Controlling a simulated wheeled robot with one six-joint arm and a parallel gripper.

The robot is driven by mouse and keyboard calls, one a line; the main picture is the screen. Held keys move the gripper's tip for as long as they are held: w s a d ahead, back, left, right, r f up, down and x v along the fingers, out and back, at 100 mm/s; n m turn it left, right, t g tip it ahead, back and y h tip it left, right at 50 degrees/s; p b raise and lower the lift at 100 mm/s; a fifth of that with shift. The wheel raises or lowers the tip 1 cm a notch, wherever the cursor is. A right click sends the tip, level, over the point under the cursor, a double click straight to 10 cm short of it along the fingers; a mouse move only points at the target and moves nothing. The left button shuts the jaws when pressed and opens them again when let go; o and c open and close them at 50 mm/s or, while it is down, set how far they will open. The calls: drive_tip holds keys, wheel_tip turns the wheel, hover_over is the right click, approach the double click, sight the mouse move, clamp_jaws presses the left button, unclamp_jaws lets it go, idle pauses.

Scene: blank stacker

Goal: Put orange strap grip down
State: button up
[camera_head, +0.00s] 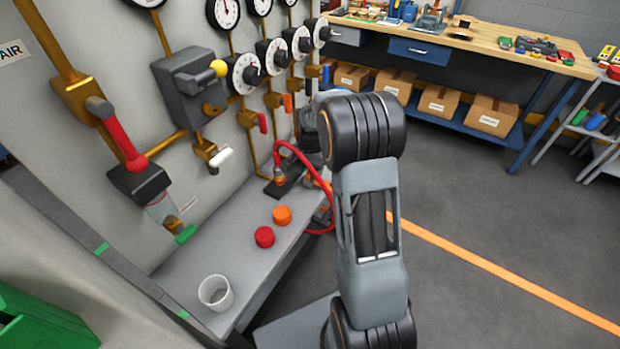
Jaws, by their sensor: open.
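No orange strap grip can be made out for certain. A small orange piece (326,186) shows beside the red hose, partly behind my arm, and I cannot tell what it is. An orange valve handle (288,103) is on the wall panel, and a round orange cap (282,215) lies on the grey bench. My arm rises through the middle of the view, and its black joint stands in front of the panel's right end. The jaws of my gripper are hidden behind the arm, so I see nothing held.
The grey bench (188,279) carries a red cap (264,237), a white cup (215,293) and the red hose (306,163). Gauges, dials and valves cover the panel above. A wooden workbench (480,45) with boxes below stands at the back. The floor at right is clear.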

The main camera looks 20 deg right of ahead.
drive_tip(key=shift+f, duration=0.45)
drive_tip(key=shift+c, duration=0.4)
clamp_jaws()
